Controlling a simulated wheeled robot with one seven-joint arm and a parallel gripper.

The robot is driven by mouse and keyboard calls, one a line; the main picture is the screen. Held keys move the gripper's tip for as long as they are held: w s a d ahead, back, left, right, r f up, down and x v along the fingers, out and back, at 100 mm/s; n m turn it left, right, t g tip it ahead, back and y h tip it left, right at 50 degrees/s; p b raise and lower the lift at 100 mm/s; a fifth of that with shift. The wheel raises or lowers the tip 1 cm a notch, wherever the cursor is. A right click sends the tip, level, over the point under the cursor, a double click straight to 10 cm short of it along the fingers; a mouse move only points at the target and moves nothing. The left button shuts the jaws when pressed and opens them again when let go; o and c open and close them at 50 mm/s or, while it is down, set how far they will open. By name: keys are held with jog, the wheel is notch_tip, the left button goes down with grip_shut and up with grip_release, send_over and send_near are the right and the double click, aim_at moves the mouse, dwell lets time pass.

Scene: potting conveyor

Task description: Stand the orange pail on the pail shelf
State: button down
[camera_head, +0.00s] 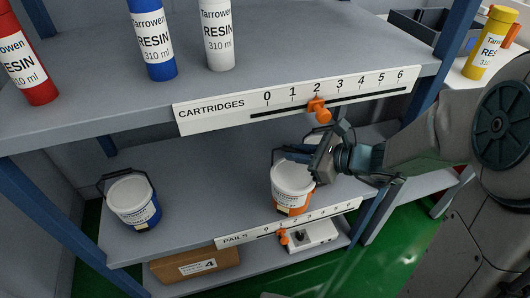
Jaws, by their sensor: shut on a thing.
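The orange pail (291,187) is white with an orange lower band and a dark handle. It is upright at the front right part of the pail shelf (190,215), the board with the PAILS strip (250,238). My gripper (314,162) reaches in from the right and is shut on the pail near its rim. The fingertips are partly hidden by the gripper's own body. I cannot tell whether the pail's base touches the shelf. A blue pail (134,203) stands on the same shelf at the left, handle up.
Another pale round thing (318,139) shows partly behind my gripper. Above is the cartridge shelf (300,60) with red, blue and white resin cartridges; its front edge overhangs close by. Below are a cardboard box (194,268) and a white device (312,238). The shelf between the pails is clear.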

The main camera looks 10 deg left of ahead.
jog(key=b+x, duration=0.3)
jog(key=x, duration=0.6)
jog(key=shift+a, duration=0.2)
jog(key=shift+f+b, duration=0.15)
jog(key=shift+b, duration=0.2)
jog(key=c, duration=1.4)
grip_release()
jog(key=shift+c, duration=0.2)
